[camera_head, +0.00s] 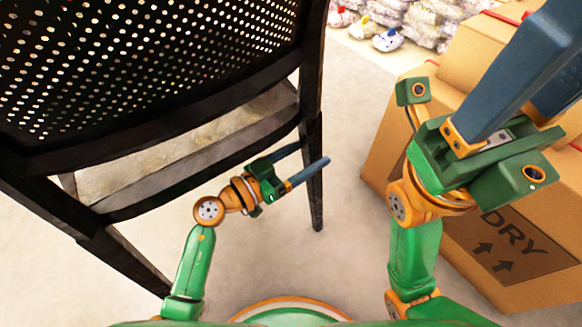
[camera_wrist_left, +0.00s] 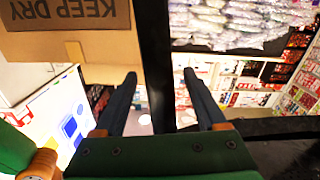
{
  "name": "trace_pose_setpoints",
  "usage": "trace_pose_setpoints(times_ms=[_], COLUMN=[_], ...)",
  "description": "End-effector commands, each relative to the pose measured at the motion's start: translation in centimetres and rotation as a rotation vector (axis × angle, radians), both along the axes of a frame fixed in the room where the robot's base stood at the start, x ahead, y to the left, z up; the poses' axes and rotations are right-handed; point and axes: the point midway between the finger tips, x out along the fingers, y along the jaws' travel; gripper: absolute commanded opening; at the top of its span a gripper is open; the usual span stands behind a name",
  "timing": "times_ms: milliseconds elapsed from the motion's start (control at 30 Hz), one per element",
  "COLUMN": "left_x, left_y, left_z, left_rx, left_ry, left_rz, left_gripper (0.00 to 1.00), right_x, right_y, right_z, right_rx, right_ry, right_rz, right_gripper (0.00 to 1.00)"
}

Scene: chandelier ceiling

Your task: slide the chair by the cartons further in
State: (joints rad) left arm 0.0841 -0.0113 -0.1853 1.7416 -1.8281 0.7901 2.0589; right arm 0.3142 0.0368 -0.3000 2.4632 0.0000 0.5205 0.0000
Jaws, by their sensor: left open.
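The chair (camera_head: 200,122) is black with a perforated back and fills the upper left of the head view. Its near right leg (camera_head: 316,190) stands on the floor. My left gripper (camera_head: 313,153) is open, with one blue finger on each side of this leg. In the left wrist view the dark leg (camera_wrist_left: 155,60) runs between the two fingers (camera_wrist_left: 163,100), with gaps beside it. My right gripper (camera_head: 540,70) is raised in front of the cartons (camera_head: 400,130), its fingers cut off by the frame edge. I see no object in it.
The brown cartons, one marked DRY, stand at the right, close beside the chair leg. Several wrapped bags (camera_head: 410,22) lie behind at the top. Pale floor (camera_head: 345,215) is clear between chair and cartons. Stocked shelves (camera_wrist_left: 240,85) show in the left wrist view.

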Motion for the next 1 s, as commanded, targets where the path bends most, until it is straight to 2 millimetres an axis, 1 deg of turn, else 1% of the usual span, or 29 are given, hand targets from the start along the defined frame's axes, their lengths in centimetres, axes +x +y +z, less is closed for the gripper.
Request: trace_pose_setpoints(times_ms=[100,367,400,467,500,567,600,633,1000], left_x=[0.38,0.41,0.41,0.41,0.41,0.4,0.4,0.4,0.4], left_y=[-0.52,-0.6,-0.6,-0.6,-0.6,-0.6,-0.59,-0.59,-0.58], left_z=[-0.05,0.08,0.07,0.07,0.07,0.06,0.06,0.06,0.04], left_rx=[0.0,0.0,0.0,0.0,0.0,0.0,0.0,0.0,0.001], left_ry=[-0.001,0.0,0.0,0.0,0.0,0.0,0.0,0.0,-0.001], left_rz=[0.0,0.0,0.0,0.0,0.0,0.0,0.0,0.0,0.0], left_gripper=[0.74,0.74,0.63,0.47,0.36,0.2,0.09,0.01,0.0], right_x=[-0.34,-0.37,-0.37,-0.37,-0.37,-0.37,-0.37,-0.38,-0.39], right_y=[0.03,0.05,0.05,0.05,0.05,0.05,0.06,0.05,0.06], right_z=[0.02,0.21,0.21,0.2,0.2,0.2,0.2,0.2,0.19], right_rx=[-0.001,-0.002,-0.002,-0.002,-0.002,-0.002,-0.002,-0.002,-0.002], right_ry=[-0.016,-0.018,-0.018,-0.018,-0.018,-0.018,-0.018,-0.018,-0.018], right_rz=[-0.001,-0.001,-0.001,-0.001,-0.001,-0.001,-0.001,-0.001,-0.001], right_gripper=[0.5,0.5,0.5,0.5,0.5,0.5,0.5,0.5,0.5])
